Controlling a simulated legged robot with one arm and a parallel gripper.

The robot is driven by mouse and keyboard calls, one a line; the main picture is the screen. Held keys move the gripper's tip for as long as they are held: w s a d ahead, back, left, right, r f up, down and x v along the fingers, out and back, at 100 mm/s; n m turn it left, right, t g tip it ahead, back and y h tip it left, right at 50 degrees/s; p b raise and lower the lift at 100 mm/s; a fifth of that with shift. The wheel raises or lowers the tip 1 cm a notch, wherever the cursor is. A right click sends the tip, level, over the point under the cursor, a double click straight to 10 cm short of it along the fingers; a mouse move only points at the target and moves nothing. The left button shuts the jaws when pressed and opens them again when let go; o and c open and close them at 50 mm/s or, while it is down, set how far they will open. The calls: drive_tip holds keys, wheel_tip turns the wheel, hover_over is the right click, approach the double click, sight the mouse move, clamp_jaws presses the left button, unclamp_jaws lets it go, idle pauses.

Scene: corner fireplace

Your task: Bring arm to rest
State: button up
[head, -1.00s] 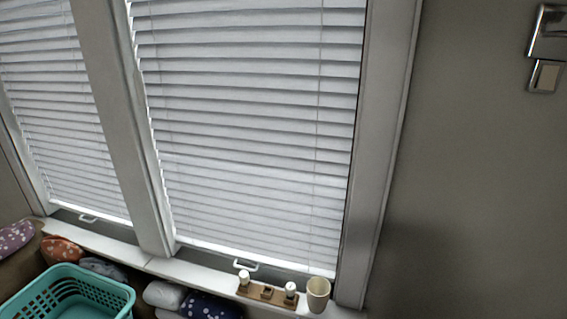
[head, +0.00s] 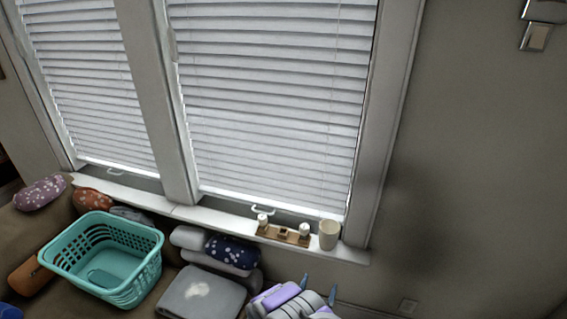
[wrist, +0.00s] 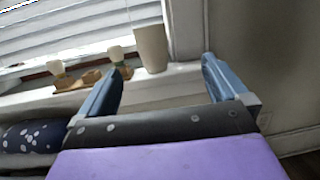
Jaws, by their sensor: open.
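My gripper (head: 319,291) shows at the bottom of the head view, low and right of the laundry basket, with its two blue fingers pointing up toward the window sill. In the wrist view my gripper (wrist: 160,85) is open, its blue fingers wide apart with nothing between them. Beyond the fingers is the window sill (wrist: 185,78). A cream cup (wrist: 151,48) stands on it, behind and apart from the fingers. A wooden tray (head: 284,235) with small white-topped items sits left of the cup (head: 329,234).
A teal laundry basket (head: 140,278) rests on a brown sofa at the lower left. Several cushions, including a navy dotted one (head: 232,251), and a grey folded cloth (head: 203,293) lie beside it. Blinds (head: 275,90) cover the window. The right wall (head: 480,170) is bare around its middle.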

drive_tip(key=s+d+r+m+g+h, duration=0.1)
drive_tip(key=d+r+m+g+h, duration=0.3)
drive_tip(key=d+r, duration=0.45)
drive_tip(key=s+d+r+m+g+h, duration=0.1)
drive_tip(key=d+r+m+g+h, duration=0.1)
drive_tip(key=d+r+m+h, duration=0.65)
drive_tip(key=s+d+r+m+g, duration=0.3)
drive_tip(key=s+r+m+g, duration=0.1)
drive_tip(key=s+r+g, duration=0.35)
drive_tip(key=s+d+r+m+g, duration=0.2)
drive_tip(key=s+r+m+g, duration=0.1)
drive_tip(key=s+r+g, duration=0.4)
drive_tip(key=s+a+r+m+g+y, duration=0.1)
drive_tip(key=s+r+m+g+y, duration=0.2)
drive_tip(key=s, duration=0.5)
drive_tip(key=s+a+r+m+g+y, duration=0.1)
drive_tip(key=s+m+g+y, duration=0.2)
drive_tip(key=s+m+y, duration=0.45)
drive_tip(key=s+a+t+y, duration=0.3)
drive_tip(key=s+a+y, duration=0.1)
drive_tip(key=a, duration=0.5)
drive_tip(key=s+a+m+t+y, duration=0.1)
drive_tip(key=s+a+t+y, duration=0.2)
drive_tip(key=a, duration=0.6)
drive_tip(key=s+y, duration=0.2)
drive_tip(key=s, duration=0.1)
drive_tip(key=shift+s+r+m, duration=0.15)
drive_tip(key=shift+s+m, duration=0.05)
drive_tip(key=shift+m, duration=0.1)
